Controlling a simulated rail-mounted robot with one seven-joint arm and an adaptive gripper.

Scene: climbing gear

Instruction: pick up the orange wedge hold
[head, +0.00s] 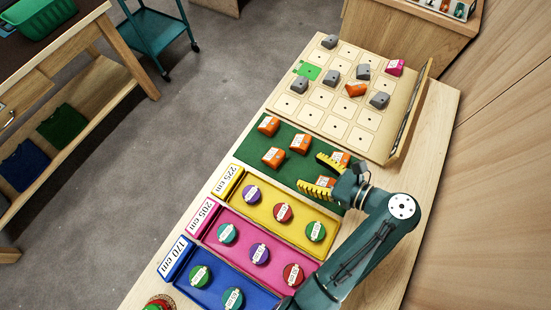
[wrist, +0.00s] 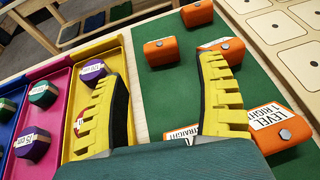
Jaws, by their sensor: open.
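Several orange holds are in view, and I cannot tell for sure which is the wedge. On the green mat (head: 290,171) lie a far hold (head: 268,125), a middle hold (head: 300,143) and a left hold (head: 273,157). A right hold (head: 342,157) and a near hold (head: 325,182) are partly hidden by my gripper (head: 310,170). Another orange hold (head: 355,90) sits on the pegboard. My gripper is open and empty above the mat. In the wrist view, the left hold (wrist: 160,51) shows beyond the gap between the fingertips; the right hold (wrist: 276,126) is outside the right finger.
Yellow (head: 271,231), pink (head: 231,251) and blue (head: 187,283) trays with round holds lie near the gripper. The pegboard (head: 338,107) carries grey holds and a pink hold (head: 395,67). A raised panel (head: 412,105) edges its right side.

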